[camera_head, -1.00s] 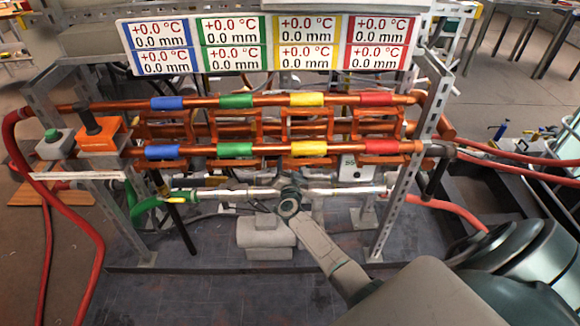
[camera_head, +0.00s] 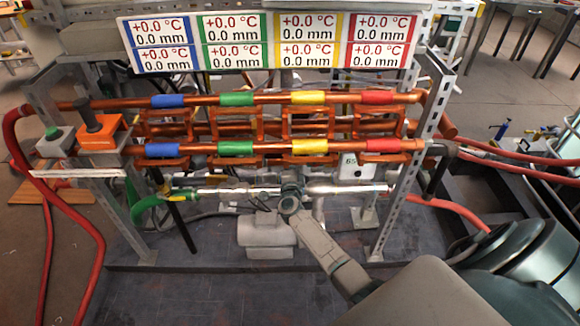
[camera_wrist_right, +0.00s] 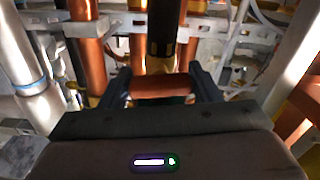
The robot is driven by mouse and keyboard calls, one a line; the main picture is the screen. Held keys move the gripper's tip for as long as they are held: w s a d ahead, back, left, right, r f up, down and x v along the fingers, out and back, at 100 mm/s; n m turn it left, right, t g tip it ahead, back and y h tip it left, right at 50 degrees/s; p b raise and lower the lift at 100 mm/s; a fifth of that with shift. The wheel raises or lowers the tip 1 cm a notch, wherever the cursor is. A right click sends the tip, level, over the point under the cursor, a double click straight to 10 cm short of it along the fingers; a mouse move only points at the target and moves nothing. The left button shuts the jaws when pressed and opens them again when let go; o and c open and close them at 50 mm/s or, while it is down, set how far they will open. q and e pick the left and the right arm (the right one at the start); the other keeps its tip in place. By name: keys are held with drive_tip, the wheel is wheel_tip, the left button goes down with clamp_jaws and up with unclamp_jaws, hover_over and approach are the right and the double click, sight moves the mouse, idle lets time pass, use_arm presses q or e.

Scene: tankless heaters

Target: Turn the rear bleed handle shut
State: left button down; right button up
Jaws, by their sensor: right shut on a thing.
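My right gripper (camera_wrist_right: 162,88) is shut, its two dark fingers on either side of a short copper-coloured bar (camera_wrist_right: 160,87). The bar lies crosswise in front of upright copper pipes. I cannot tell for sure whether this bar is the rear bleed handle. In the head view my right arm comes in from the lower right, and its wrist (camera_head: 290,203) is below the copper pipes, by the bright horizontal pipe (camera_head: 345,190). The fingertips are hidden there by the wrist and the pipework. My left gripper is not in view.
A metal frame (camera_head: 404,205) carries copper pipes (camera_head: 270,149) with blue, green, yellow and red bands. Display panels (camera_head: 270,45) hang above. A grey block (camera_head: 266,233) stands below my wrist. Red hoses (camera_head: 85,225) run at the left. The dark floor in front is clear.

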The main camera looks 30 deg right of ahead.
drive_tip(key=shift+f+m, duration=0.1)
drive_tip(key=shift+m, duration=0.4)
drive_tip(key=o, duration=0.7)
drive_tip(key=shift+a, duration=0.1)
drive_tip(key=v, duration=1.1)
